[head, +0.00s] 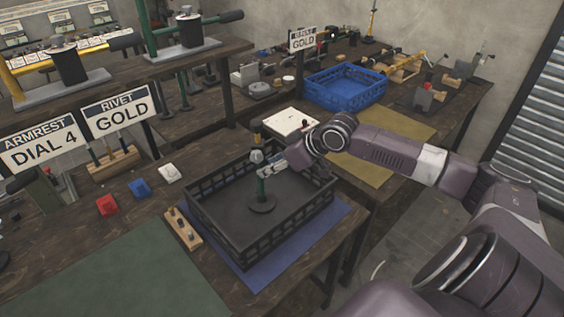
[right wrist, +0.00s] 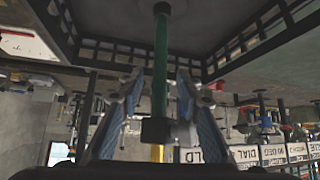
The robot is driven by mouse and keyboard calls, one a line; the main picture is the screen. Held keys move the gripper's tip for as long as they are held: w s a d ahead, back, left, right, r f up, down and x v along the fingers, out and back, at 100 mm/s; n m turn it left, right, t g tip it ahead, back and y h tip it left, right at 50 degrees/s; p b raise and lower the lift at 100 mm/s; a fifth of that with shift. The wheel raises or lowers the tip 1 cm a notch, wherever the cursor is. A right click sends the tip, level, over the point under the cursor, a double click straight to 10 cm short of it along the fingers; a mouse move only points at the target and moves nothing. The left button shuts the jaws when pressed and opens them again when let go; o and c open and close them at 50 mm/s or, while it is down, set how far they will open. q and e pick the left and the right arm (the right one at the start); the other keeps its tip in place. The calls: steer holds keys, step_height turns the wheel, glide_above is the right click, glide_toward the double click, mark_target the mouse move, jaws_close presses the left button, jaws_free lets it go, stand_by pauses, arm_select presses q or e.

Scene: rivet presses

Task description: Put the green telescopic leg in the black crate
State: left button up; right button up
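The green telescopic leg (head: 261,188) stands upright inside the black crate (head: 222,234), its dark round base on the crate floor. A grey collar and a small yellow part show at its top. My right gripper (head: 270,170) reaches in from the right at the leg's upper part. In the right wrist view, which is upside down, the two fingers (right wrist: 160,85) stand on either side of the green tube (right wrist: 160,60), with gaps visible on both sides. The gripper looks open around the leg. The crate wall (right wrist: 240,55) shows behind. My left gripper is not in view.
The crate sits on a blue mat (head: 335,225) at the table's right edge. A wooden block with pegs (head: 183,229) lies just left of it. Red (head: 107,205), blue (head: 140,188) and white (head: 170,174) small parts lie farther left. A blue crate (head: 345,88) stands behind.

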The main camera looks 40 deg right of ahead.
steer(key=p+v, duration=0.1)
steer(key=v, duration=0.5)
steer(key=shift+p, duration=0.4)
steer(key=shift+r, duration=0.1)
stand_by(0.4)
